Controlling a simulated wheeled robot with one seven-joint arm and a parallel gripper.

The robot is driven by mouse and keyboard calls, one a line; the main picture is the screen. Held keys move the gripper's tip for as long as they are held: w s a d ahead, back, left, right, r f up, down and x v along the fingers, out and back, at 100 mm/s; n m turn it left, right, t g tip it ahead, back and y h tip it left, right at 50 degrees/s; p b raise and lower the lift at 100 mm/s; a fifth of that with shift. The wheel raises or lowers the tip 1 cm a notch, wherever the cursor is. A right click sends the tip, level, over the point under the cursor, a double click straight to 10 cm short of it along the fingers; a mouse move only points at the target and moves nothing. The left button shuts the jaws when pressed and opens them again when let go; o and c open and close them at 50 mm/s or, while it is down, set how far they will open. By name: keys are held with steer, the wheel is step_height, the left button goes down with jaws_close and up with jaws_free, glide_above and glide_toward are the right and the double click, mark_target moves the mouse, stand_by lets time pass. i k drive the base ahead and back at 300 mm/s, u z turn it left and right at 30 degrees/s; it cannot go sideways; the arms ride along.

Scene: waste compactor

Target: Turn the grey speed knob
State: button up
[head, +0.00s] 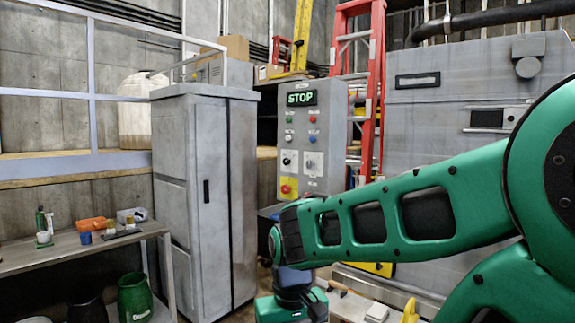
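The control panel (328,119) is a grey upright box with a lit green STOP display (301,98). Below the display are small coloured buttons and two rotary controls on pale plates. The left control (289,160) looks black; the right control (312,166) looks grey, and I cannot read their labels. A red button on a yellow plate (288,188) sits below them. My arm reaches in from the right, and its wrist hangs down below the panel at the bottom edge. My gripper's fingers are out of frame, so nothing shows between them and no contact with the panel shows.
A tall grey cabinet (203,200) stands left of the panel. A red ladder (375,80) and the large grey compactor body (440,110) are behind and to the right. A metal table (75,252) with small items is at the left. Space directly before the panel's face looks clear.

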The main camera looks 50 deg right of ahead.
mark_target(310, 164)
steer(key=z, duration=0.55)
steer(key=i, duration=1.2)
steer(key=z, duration=0.75)
